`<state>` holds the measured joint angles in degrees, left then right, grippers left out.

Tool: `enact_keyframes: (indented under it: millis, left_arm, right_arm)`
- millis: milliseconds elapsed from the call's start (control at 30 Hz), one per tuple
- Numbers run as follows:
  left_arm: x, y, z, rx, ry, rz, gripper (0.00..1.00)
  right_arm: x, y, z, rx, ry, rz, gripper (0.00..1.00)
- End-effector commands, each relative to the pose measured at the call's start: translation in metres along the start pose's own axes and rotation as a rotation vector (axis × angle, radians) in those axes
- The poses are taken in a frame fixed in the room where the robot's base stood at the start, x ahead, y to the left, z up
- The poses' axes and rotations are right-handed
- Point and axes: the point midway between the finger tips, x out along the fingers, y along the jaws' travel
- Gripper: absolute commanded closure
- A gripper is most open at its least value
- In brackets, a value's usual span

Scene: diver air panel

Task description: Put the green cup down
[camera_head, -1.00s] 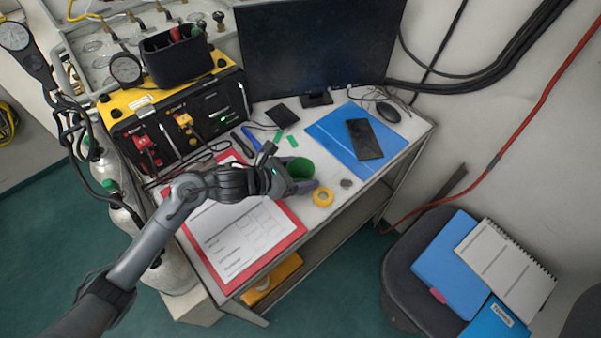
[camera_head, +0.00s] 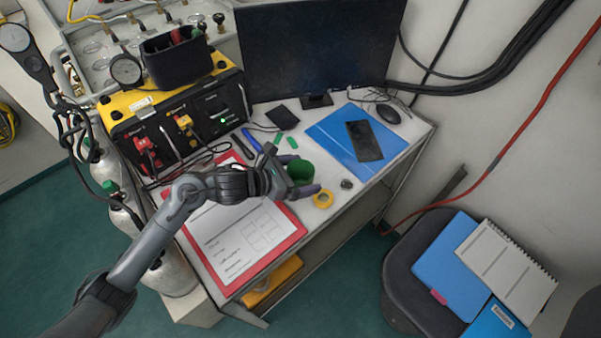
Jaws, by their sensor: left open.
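The green cup (camera_head: 300,172) stands upright on the desk, between the red clipboard and the blue folder. My left gripper (camera_head: 303,175) is open, with one finger on the far side of the cup and one on the near side. Whether the fingers touch the cup cannot be told. My right gripper is not in view.
A yellow tape roll (camera_head: 323,199) and a small dark round item (camera_head: 346,184) lie right of the cup. A blue folder (camera_head: 330,131) with a black phone (camera_head: 364,141) lies behind. A red clipboard (camera_head: 291,237) is under my arm. A monitor (camera_head: 318,50) stands at the back.

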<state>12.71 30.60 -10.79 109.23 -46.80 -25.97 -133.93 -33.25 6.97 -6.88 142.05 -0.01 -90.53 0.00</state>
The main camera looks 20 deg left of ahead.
Motion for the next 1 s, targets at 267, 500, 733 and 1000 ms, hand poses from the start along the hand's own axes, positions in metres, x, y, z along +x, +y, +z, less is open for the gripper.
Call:
enact_keyframes:
  millis: [267, 500, 733, 1000]
  left_arm:
    - [-0.045, 0.001, -0.001, 0.003, 0.004, 0.003, 0.00]
    - [-0.089, 0.000, -0.001, 0.004, 0.004, 0.001, 0.00]
    - [-0.113, 0.000, -0.001, 0.000, 0.002, 0.000, 0.00]
    - [-0.120, 0.000, 0.000, 0.001, 0.000, -0.001, 0.00]
  right_arm:
    - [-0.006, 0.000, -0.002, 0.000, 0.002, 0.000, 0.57]
    - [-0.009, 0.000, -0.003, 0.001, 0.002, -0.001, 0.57]
    - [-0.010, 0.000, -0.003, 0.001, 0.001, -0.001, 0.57]
    - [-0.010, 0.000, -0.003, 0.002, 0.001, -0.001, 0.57]
